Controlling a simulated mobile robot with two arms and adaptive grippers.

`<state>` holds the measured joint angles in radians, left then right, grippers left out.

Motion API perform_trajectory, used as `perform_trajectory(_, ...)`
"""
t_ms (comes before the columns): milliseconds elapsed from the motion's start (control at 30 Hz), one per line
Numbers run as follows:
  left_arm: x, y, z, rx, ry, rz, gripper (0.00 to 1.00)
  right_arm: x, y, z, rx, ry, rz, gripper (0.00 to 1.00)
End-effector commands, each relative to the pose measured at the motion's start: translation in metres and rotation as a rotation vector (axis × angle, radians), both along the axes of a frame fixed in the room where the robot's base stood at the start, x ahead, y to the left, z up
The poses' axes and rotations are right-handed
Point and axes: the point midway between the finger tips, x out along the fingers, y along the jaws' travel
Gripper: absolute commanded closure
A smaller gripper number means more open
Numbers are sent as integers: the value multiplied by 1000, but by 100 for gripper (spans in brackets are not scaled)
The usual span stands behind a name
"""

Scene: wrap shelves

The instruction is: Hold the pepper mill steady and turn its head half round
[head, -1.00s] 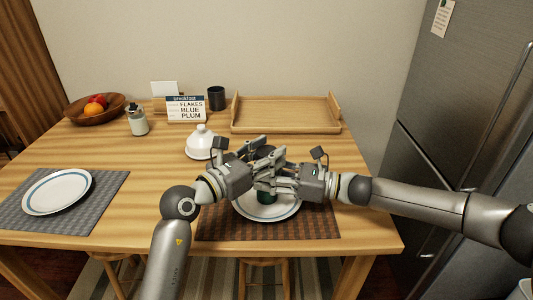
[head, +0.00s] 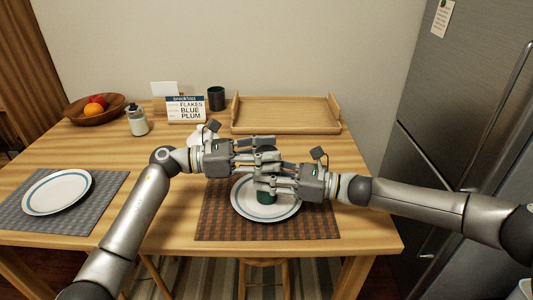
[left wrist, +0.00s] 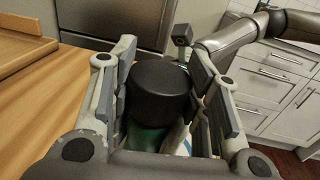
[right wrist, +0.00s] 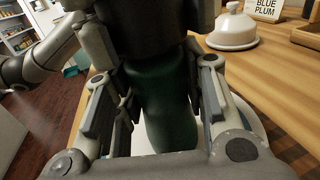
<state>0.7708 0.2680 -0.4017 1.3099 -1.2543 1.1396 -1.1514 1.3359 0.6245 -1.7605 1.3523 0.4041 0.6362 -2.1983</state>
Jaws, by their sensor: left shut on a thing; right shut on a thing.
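The pepper mill stands upright over the plate on the brown mat, its dark green body (head: 266,197) showing just below my grippers in the head view. Its black head (left wrist: 160,88) sits between the fingers of my left gripper (head: 268,149), which is shut on it from the left. My right gripper (head: 264,182) comes in from the right, lower down, and is shut on the green body (right wrist: 165,105). The fingers hide most of the mill in the head view. The white plate with a blue ring (head: 248,209) is partly covered by my grippers.
A white domed dish (right wrist: 232,28) stands behind my left gripper. A wooden tray (head: 285,114), a black cup (head: 216,98), a breakfast sign (head: 186,109), a bottle (head: 137,120) and a fruit bowl (head: 92,117) line the back. Another plate (head: 57,192) lies at left.

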Motion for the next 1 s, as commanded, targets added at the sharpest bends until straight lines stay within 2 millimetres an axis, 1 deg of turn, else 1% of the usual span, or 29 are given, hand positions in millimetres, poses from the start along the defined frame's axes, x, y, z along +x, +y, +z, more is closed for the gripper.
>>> perform_trajectory(33, 1, -1, -3, 4, 7, -31, 80, -1, 2, 1, 3, -2, 5, 91)
perform_trajectory(200, 1, -1, -3, 5, 7, -134, 80, -2, 2, 1, 3, -2, 6, 91)
perform_trajectory(500, 1, -1, -4, 6, 6, -279, 80, -2, 2, 1, 4, -2, 7, 91)
perform_trajectory(700, 1, -2, -4, 6, 5, -347, 80, -2, 3, 2, 5, -2, 8, 91)
perform_trajectory(1000, 1, 0, -4, 4, 6, -397, 80, -2, 3, 2, 6, -3, 9, 91)
